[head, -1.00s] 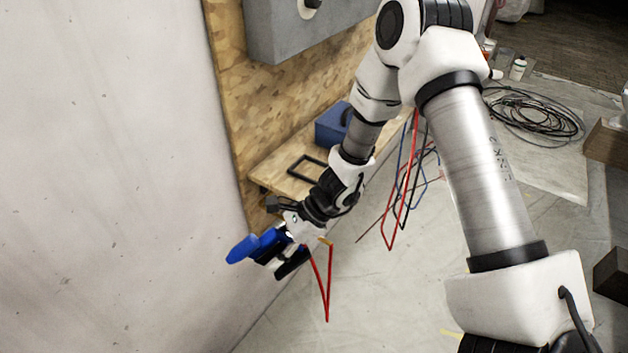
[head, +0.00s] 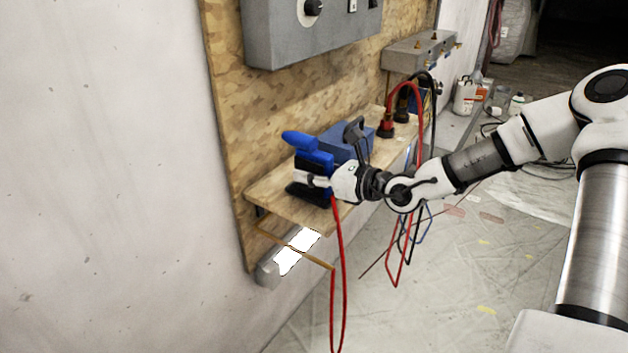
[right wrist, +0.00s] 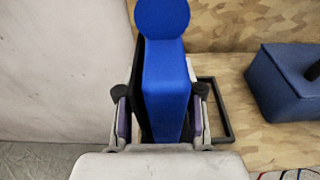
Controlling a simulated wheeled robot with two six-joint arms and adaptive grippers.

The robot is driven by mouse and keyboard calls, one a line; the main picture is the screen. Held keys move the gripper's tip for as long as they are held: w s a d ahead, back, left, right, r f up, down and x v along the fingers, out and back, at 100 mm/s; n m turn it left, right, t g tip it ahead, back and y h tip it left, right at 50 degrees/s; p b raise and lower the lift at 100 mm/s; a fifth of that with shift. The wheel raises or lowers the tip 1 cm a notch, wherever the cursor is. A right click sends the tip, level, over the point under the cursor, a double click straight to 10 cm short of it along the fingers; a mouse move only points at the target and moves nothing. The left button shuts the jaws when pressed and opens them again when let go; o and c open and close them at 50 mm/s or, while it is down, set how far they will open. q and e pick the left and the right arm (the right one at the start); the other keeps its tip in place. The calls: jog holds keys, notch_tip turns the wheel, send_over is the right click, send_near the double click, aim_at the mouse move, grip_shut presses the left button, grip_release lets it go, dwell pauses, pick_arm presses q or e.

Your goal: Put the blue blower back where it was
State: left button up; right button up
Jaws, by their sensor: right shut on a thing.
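My right gripper (head: 318,181) is shut on the blue blower (head: 309,150), which has a rounded blue top and a dark lower part. It holds the blower roughly upright at the left end of the wooden shelf (head: 270,193). In the right wrist view the blower (right wrist: 167,85) stands between the two fingers (right wrist: 160,112). A thin black frame (right wrist: 224,120) lies on the shelf just beyond and right of the blower, partly hidden by it. I cannot tell whether the blower's bottom touches the shelf or the frame. My left gripper is not in view.
A blue box (head: 343,145) with a dark handle sits on the shelf right of the blower. A red hose (head: 340,270) hangs below the gripper. Red and black cables (head: 407,90) rise further right. A grey cabinet (head: 290,35) hangs above. A white wall (head: 110,170) is left.

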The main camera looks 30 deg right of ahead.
jog(key=w+d, duration=0.4)
jog(key=w, duration=0.1)
jog(key=shift+w+d+f, duration=0.15)
jog(key=shift+w+f, duration=0.1)
jog(key=shift+f, duration=0.05)
notch_tip(320, 180, down, 4)
jog(key=shift+s+r, duration=0.1)
jog(key=shift+r, duration=0.15)
jog(key=o, duration=0.7)
jog(key=shift+o, duration=0.2)
jog(key=shift+s, duration=0.1)
